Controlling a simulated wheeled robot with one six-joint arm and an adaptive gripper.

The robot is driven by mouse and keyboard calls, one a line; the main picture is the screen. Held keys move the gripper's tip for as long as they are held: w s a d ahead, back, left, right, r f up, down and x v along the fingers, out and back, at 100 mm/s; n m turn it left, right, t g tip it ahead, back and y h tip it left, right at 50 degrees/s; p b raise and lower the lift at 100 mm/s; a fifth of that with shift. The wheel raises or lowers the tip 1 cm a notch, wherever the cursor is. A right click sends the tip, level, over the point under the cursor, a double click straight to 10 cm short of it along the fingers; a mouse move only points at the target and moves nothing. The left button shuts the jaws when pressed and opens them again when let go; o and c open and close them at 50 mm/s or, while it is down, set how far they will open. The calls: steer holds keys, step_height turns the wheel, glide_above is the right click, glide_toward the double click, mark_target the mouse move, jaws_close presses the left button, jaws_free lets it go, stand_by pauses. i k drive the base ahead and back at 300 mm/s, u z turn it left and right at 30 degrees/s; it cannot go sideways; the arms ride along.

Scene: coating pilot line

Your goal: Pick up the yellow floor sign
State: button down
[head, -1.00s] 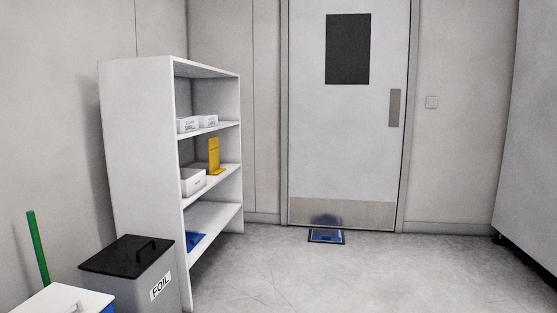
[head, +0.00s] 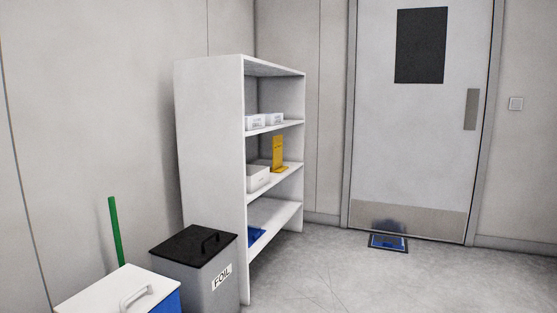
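An upright yellow object (head: 278,153) stands on the middle shelf of the white shelf unit, in the head view. It has a flat panel and a low foot that sticks out at its base. It is the only yellow thing in view, but it is too small to tell whether it is the floor sign. A white box (head: 258,178) stands in front of it and to its left, on the same shelf. My gripper is not in view.
The white shelf unit (head: 212,142) stands against the left wall. A grey FOIL bin (head: 190,277) and a blue bin with a white lid (head: 120,292) stand before it. A blue mat (head: 388,242) lies at the closed door (head: 420,130). The floor (head: 400,285) at right is clear.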

mark_target(277, 167)
steer(key=z, duration=0.1)
steer(key=i, duration=4)
steer(key=z, duration=0.05)
